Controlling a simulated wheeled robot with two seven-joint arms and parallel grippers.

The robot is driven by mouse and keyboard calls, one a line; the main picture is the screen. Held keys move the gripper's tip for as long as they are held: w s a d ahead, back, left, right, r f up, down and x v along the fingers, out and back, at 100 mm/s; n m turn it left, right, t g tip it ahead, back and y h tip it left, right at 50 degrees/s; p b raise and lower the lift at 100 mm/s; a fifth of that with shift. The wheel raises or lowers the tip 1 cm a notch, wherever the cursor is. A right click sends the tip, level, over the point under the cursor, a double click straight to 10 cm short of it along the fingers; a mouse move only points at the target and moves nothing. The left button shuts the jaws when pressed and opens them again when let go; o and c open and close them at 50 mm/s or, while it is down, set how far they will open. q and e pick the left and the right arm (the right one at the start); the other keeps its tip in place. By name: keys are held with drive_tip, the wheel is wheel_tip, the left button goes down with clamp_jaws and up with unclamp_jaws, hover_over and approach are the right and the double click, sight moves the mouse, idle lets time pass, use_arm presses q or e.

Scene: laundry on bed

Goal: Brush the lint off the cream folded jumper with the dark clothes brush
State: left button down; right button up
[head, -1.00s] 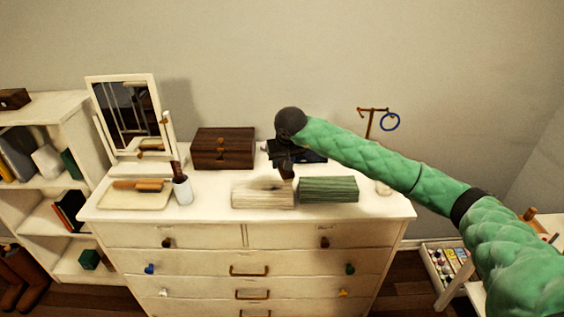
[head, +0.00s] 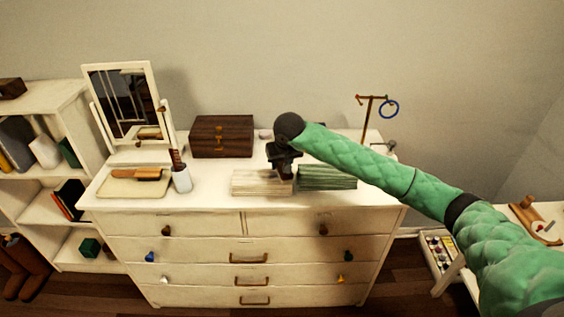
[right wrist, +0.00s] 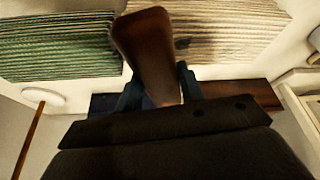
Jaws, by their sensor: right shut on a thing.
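The cream folded jumper (head: 254,183) lies on the dresser top, left of a green folded garment (head: 328,177). My right gripper (head: 283,170) is over the jumper's right end, hiding part of it. In the right wrist view it is shut on a dark brown wooden piece, the clothes brush (right wrist: 148,45), held between its two fingers (right wrist: 158,92). The ribbed jumper (right wrist: 225,28) shows behind the brush. The brush's bristles are hidden, so I cannot tell whether it touches the jumper. No lint can be made out. My left gripper is out of view.
A dark wooden box (head: 222,137) stands behind the jumper. To the left are a mirror (head: 123,103), a tray (head: 118,188) with a brown brush, and a white cup (head: 182,180). A stand with a blue ring (head: 388,110) is at the back right.

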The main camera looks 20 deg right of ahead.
idle(0.3)
drive_tip(key=shift+f+b, duration=0.95)
idle(0.4)
drive_tip(key=shift+a, duration=0.15)
